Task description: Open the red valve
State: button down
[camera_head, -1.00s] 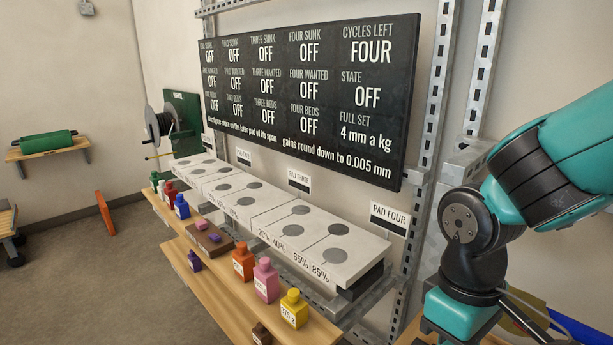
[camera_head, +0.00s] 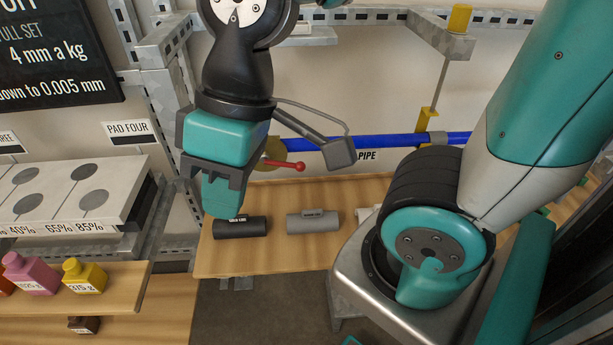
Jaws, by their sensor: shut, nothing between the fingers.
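The red valve's lever (camera_head: 286,164), with a round red knob at its right end, lies roughly level in the picture. It sits at a brass-coloured round part (camera_head: 268,154) at the left of a blue pipe. My gripper (camera_head: 221,208) points down, left of the lever and nearer the camera. It is shut and empty. A gap shows between it and the red knob. My gripper and wrist hide what lies left of the brass part. I cannot tell how far the gripper stands from the valve in depth.
The blue pipe (camera_head: 390,142) runs along the wall past a yellow bracket (camera_head: 427,120). Below, a black cylinder (camera_head: 240,227) and a grey cylinder (camera_head: 313,222) lie on a wooden shelf (camera_head: 275,258). White pads (camera_head: 60,205) and small bottles stand at the left.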

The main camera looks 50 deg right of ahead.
aim_at(300, 166)
jog(key=z, duration=1.85)
jog(key=k, duration=0.45)
jog(key=u, duration=0.5)
